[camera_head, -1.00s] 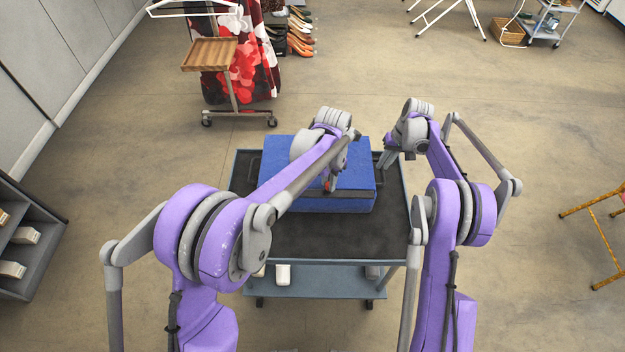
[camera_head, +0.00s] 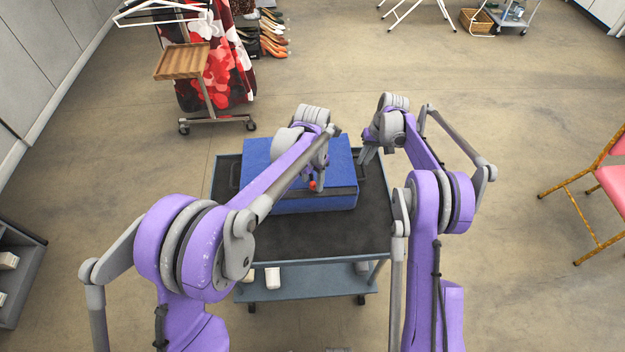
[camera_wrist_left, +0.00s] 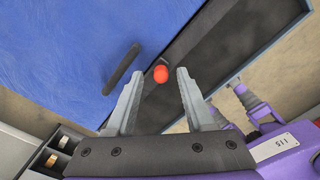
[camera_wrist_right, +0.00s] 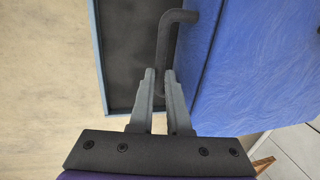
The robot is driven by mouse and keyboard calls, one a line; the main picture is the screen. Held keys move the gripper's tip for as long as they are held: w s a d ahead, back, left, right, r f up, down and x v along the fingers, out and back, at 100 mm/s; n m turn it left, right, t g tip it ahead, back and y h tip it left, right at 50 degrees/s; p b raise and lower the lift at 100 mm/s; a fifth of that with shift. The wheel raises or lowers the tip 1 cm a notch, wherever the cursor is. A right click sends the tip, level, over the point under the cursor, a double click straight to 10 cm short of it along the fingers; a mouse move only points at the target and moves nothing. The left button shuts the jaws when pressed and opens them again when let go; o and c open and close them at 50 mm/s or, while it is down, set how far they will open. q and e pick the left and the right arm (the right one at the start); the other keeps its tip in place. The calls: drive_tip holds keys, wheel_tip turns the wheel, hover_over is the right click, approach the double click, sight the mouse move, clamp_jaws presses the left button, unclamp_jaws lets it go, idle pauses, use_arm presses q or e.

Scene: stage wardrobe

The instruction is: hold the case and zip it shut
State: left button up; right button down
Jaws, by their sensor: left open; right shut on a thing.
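The blue case (camera_head: 268,160) lies flat on the cart, with a dark band along its front side. A red-orange ball-shaped pull (camera_wrist_left: 161,74) sits at the dark band near the case's front, and also shows in the head view (camera_head: 313,185). My left gripper (camera_head: 318,188) is open over the front edge; in the left wrist view the pull appears between its spread fingers (camera_wrist_left: 155,85), untouched as far as I can tell. My right gripper (camera_wrist_right: 161,85) is shut on the dark side handle (camera_wrist_right: 172,40) at the case's right side.
The cart (camera_head: 300,240) has a dark top with bare room in front of the case. A lower shelf (camera_head: 300,283) holds white items. A clothes rack (camera_head: 205,70) stands behind left, and a pink chair (camera_head: 612,185) at the right. Floor around the cart is clear.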

drive_tip(key=c, duration=0.8)
unclamp_jaws()
use_arm(q)
wheel_tip(320, 180, up, 12)
drive_tip(key=shift+f, duration=0.25)
use_arm(e)
drive_tip(key=shift+r, duration=0.1)
use_arm(q)
drive_tip(key=shift+r, duration=0.1)
use_arm(e)
drive_tip(key=v, duration=1)
drive_tip(key=shift+r, duration=0.35)
